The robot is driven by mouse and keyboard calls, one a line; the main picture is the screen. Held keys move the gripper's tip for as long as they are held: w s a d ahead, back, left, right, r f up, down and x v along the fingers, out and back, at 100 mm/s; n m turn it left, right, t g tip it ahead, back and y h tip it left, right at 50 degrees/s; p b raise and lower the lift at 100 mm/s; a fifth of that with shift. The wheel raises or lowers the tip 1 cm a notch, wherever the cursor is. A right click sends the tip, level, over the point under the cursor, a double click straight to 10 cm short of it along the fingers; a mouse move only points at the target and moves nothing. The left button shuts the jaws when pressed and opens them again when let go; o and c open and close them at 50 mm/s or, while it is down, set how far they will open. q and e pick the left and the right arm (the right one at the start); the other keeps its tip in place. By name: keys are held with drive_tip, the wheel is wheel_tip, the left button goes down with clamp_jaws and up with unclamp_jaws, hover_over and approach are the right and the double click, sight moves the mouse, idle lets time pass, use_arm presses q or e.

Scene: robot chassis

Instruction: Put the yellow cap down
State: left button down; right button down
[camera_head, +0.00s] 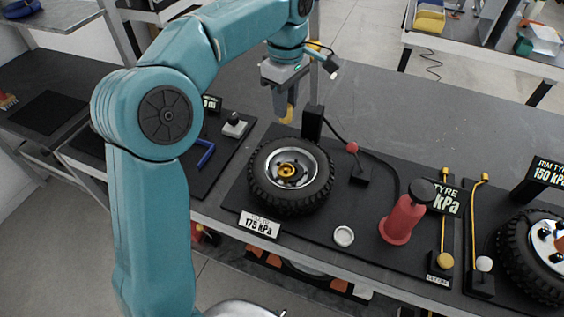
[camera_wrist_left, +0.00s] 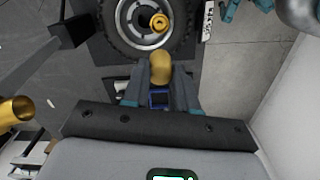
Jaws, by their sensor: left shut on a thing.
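The yellow cap (camera_head: 290,114) is held between the fingertips of my left gripper (camera_head: 282,100), above the black mat, behind the near wheel. In the left wrist view the cap (camera_wrist_left: 161,68) sits between the two grey fingers (camera_wrist_left: 160,84), which are shut on it. A small round silver dish (camera_head: 344,236) on the mat looks empty. My right gripper is not in view.
A red pump (camera_head: 402,220) with a black knob stands on the mat right of the dish. A black post (camera_head: 313,122) with a hose stands behind the wheel. Another wheel (camera_head: 535,255) lies at the right. The grey table top (camera_head: 420,115) behind the mat is clear.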

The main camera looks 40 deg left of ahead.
use_arm(q)
wheel_tip(320, 180, down, 19)
drive_tip(key=shift+d+r, duration=0.1)
drive_tip(key=shift+r, duration=0.05)
drive_tip(key=shift+w, duration=0.15)
drive_tip(key=shift+f+b, duration=0.2)
drive_tip(key=shift+b, duration=0.15)
